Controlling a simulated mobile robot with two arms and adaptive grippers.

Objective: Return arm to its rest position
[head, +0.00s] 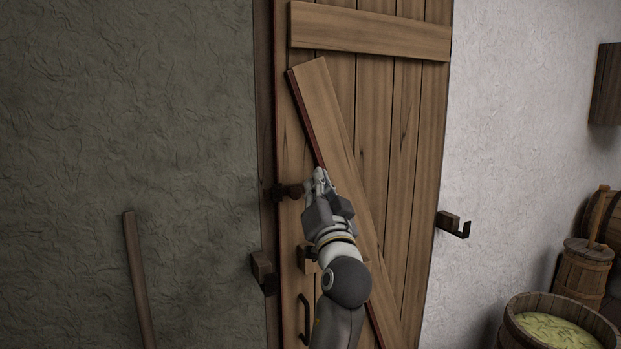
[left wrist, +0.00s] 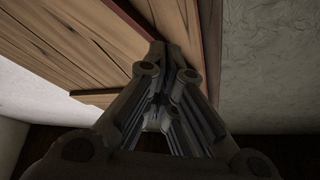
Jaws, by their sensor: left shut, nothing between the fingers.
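My left gripper (head: 319,177) is raised in front of a plank door (head: 405,150), close to its diagonal brace (head: 325,110). Its fingers are shut with nothing between them. The left wrist view also shows the closed fingers of the left gripper (left wrist: 168,62), with the door planks (left wrist: 70,45) behind them. A dark round knob or peg (head: 287,191) sits at the door's left edge, just left of the fingertips. Whether the fingers touch the door or knob cannot be told. My left forearm hides part of the lower door. My right gripper is not in view.
Hook brackets stand out left (head: 263,271) and right (head: 452,223) of the door. A dark handle (head: 304,320) is low on the door. A wooden bar (head: 138,280) leans at the left wall. A filled tub (head: 512,310) and a churn (head: 583,272) stand at right.

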